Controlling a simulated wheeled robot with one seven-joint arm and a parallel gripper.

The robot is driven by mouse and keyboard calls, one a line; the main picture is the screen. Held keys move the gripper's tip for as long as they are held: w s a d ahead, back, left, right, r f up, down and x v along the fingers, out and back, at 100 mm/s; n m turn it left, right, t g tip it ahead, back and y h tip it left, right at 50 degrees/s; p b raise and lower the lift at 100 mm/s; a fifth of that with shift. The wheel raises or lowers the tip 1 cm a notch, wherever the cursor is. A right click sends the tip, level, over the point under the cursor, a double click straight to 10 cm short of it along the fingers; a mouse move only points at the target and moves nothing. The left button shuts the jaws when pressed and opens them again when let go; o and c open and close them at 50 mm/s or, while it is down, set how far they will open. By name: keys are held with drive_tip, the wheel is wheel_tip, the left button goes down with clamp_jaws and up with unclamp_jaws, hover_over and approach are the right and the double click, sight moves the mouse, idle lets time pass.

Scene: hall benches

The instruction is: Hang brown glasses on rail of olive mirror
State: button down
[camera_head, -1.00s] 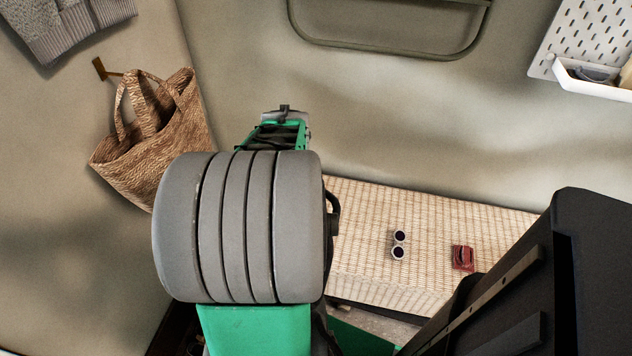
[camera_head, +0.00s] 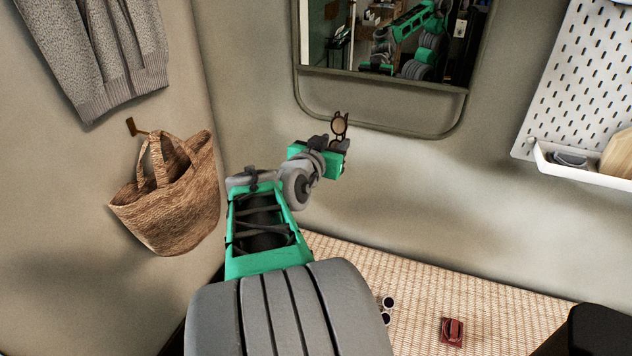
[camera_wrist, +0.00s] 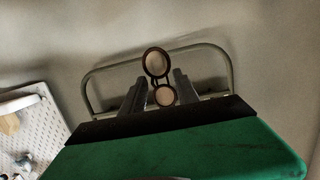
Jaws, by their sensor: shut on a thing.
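The brown glasses (camera_head: 339,126) have round tan lenses and stand out from the end of my gripper (camera_head: 338,143), just in front of the lower part of the olive mirror. In the wrist view the glasses (camera_wrist: 157,64) sit between the two fingers of my gripper (camera_wrist: 158,92), which is shut on them. The olive mirror (camera_head: 394,79) hangs on the back wall. Its rail (camera_head: 400,131) is a rounded bar below the glass and also shows in the wrist view (camera_wrist: 150,54). In both views the glasses overlap the rail; I cannot tell whether they touch it.
A bench with a woven top (camera_head: 480,300) holds white-rimmed sunglasses (camera_head: 387,311) and a red item (camera_head: 452,331). A wicker bag (camera_head: 165,205) hangs at the left below a grey knit garment (camera_head: 95,50). A pegboard (camera_head: 585,80) with a white tray (camera_head: 580,173) is at the right.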

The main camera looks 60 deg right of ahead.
drive_tip(key=shift+w+a+r+t+h, duration=0.15)
drive_tip(key=shift+w+r+t+h, duration=0.15)
drive_tip(key=shift+w+r+h, duration=0.55)
drive_tip(key=shift+a+r+h, duration=0.1)
drive_tip(key=shift+r+h, duration=0.05)
drive_tip(key=shift+h, duration=0.1)
drive_tip(key=shift+b, duration=0.45)
drive_tip(key=w+d+b, duration=0.1)
drive_tip(key=w+d, duration=0.1)
drive_tip(key=d, duration=1.1)
drive_tip(key=shift+d+b, duration=0.3)
drive_tip(key=shift+b, duration=0.05)
drive_tip(key=shift+w, duration=0.1)
wheel_tip(320, 180, down, 10)
drive_tip(key=b, duration=1)
drive_tip(key=c, duration=0.8)
unclamp_jaws()
drive_tip(key=shift+r, duration=0.15)
drive_tip(key=shift+c, duration=0.2)
